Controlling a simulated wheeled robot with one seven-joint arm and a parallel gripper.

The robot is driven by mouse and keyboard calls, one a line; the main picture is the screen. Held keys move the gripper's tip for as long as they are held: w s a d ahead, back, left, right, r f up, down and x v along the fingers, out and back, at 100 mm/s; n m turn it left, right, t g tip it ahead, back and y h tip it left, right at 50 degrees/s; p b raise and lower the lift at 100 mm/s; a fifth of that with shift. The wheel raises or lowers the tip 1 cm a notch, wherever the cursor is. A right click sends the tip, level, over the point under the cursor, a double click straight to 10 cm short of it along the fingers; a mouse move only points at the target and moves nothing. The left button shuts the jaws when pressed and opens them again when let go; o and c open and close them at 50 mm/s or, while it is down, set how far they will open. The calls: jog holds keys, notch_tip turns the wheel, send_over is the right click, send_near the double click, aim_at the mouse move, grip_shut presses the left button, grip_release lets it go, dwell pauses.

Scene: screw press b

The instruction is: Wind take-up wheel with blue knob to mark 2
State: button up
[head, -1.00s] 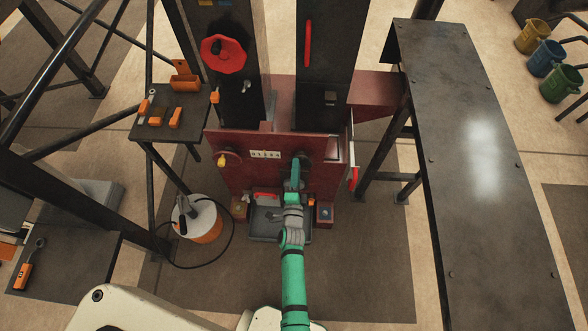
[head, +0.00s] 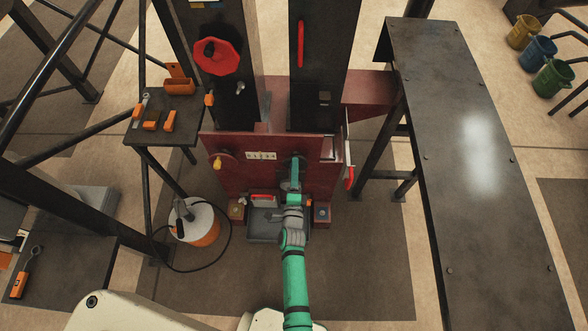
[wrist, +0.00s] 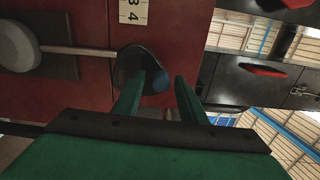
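The take-up wheel (wrist: 130,66) is a dark disc on the red press front, seen close in the wrist view. Its blue knob (wrist: 163,83) shows between the two green fingers of my gripper (wrist: 166,74). The fingers are apart, with a gap on the right side of the knob; whether the left finger touches it I cannot tell. In the head view my gripper (head: 295,170) is at the right of the press front and hides most of this wheel. A pale number strip (head: 261,156) sits left of it; the wrist view shows its 3 and 4 (wrist: 133,11). No pointer is readable.
A wheel with a yellow knob (head: 217,163) is on the left of the press front. A red handwheel (head: 217,56) is above it. A red-handled lever (head: 350,178) is at the right side. A dark bench (head: 455,130) stands to the right, an orange-white bucket (head: 198,225) to the left.

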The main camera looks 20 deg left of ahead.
jog(key=shift+s+a, duration=0.1)
jog(key=v, duration=1)
jog(key=shift+s, duration=0.3)
dwell(0.3)
jog(key=s+d+r+n+h, duration=0.1)
jog(key=s+d+r+n, duration=0.3)
jog(key=s, duration=0.3)
jog(key=s+d+r+n+h, duration=0.1)
jog(key=s+d+r+n, duration=0.15)
jog(key=s+d, duration=0.4)
jog(key=s+d+r+n+g+h, duration=0.2)
jog(key=s+r+n, duration=0.6)
jog(key=s+r, duration=0.4)
jog(key=shift+d+r+n+h, duration=0.2)
jog(key=shift+r+n+h, duration=0.15)
jog(key=shift+r+h, duration=0.25)
jog(key=shift+s, duration=0.1)
